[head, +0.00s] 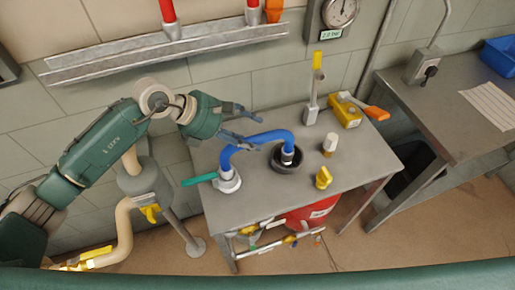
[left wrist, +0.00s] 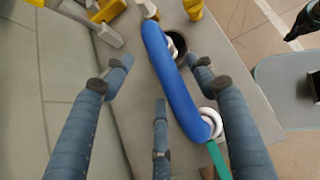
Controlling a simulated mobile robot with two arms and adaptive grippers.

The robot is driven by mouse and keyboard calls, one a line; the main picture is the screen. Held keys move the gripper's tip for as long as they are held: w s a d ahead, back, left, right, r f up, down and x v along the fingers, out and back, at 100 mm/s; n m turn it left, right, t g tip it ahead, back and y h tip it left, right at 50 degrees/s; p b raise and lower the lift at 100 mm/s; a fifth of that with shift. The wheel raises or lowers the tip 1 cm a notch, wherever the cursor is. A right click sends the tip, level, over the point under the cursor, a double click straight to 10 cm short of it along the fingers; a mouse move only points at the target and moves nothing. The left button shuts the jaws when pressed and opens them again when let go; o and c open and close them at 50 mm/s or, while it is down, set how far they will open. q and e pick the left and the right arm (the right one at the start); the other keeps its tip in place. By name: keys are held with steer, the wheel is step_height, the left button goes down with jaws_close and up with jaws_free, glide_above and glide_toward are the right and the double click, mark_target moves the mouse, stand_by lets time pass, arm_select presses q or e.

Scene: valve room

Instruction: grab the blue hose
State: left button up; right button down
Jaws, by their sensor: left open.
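The blue hose (head: 262,137) arches over the grey metal table, from a white fitting (head: 229,181) with a teal handle (head: 199,179) to a dark round socket (head: 286,158). My left gripper (head: 249,124) is open and empty at the hose's back left side, its fingers close to the arch. In the left wrist view the hose (left wrist: 174,80) runs lengthwise past the spread fingers of my left gripper (left wrist: 160,80), nearer the right finger. I cannot tell whether any finger touches it. My right gripper is not in view.
The table (head: 250,203) also holds a yellow-handled upright valve (head: 312,100), a yellow block (head: 345,111), a white-and-brown cylinder (head: 329,145) and a yellow knob (head: 323,178). A red container (head: 312,215) is below. A second table (head: 465,120) stands right, with a blue bin (head: 499,55).

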mark_target(257, 136)
arm_select(q)
steer(key=shift+p+x, duration=0.4)
steer(key=shift+x, duration=1.55)
steer(key=shift+r, duration=0.15)
jaws_close()
